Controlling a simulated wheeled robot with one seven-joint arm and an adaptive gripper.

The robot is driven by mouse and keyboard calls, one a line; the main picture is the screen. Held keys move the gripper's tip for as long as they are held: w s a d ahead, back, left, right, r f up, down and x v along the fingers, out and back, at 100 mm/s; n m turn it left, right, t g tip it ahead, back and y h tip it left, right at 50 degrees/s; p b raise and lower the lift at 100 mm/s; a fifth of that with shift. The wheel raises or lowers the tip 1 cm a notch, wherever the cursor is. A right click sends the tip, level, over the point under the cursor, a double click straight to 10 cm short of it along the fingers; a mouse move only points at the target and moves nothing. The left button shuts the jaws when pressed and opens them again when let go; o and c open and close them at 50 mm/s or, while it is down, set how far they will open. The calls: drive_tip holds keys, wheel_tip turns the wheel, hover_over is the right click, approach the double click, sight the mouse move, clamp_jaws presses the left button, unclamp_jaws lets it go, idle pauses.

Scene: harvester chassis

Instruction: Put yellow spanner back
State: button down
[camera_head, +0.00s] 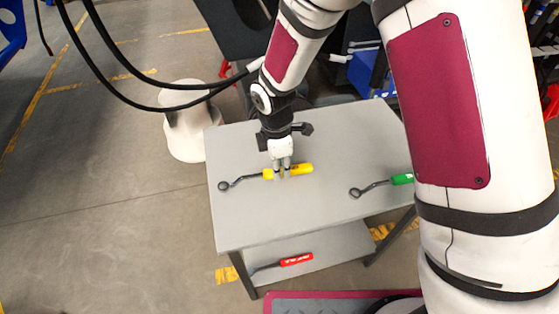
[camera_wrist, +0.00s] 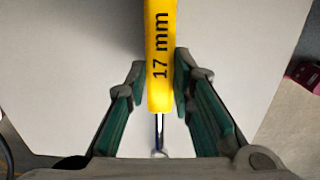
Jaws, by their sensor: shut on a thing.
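The yellow spanner (camera_head: 301,169) has a yellow handle and a dark ring end pointing left. It is at the grey table top, near its middle left. My gripper (camera_head: 281,172) points down at its handle, with a finger on each side. In the wrist view the yellow handle (camera_wrist: 160,60), marked "17 mm", runs between the fingers (camera_wrist: 158,95), which are shut on it. The dark shaft shows below the handle, and the ring end is mostly hidden there. I cannot tell whether the spanner touches the table or is slightly raised.
A green-handled spanner (camera_head: 400,179) lies at the right of the grey table (camera_head: 250,225), partly hidden by my arm. A red-handled spanner (camera_head: 296,260) lies on the lower shelf (camera_head: 335,250). A white object (camera_head: 186,140) stands on the floor left of the table. The table's front middle is clear.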

drive_tip(key=shift+f, duration=0.3)
drive_tip(key=c, duration=1.3)
unclamp_jaws()
drive_tip(key=r, duration=1.2)
drive_tip(key=shift+a, duration=0.3)
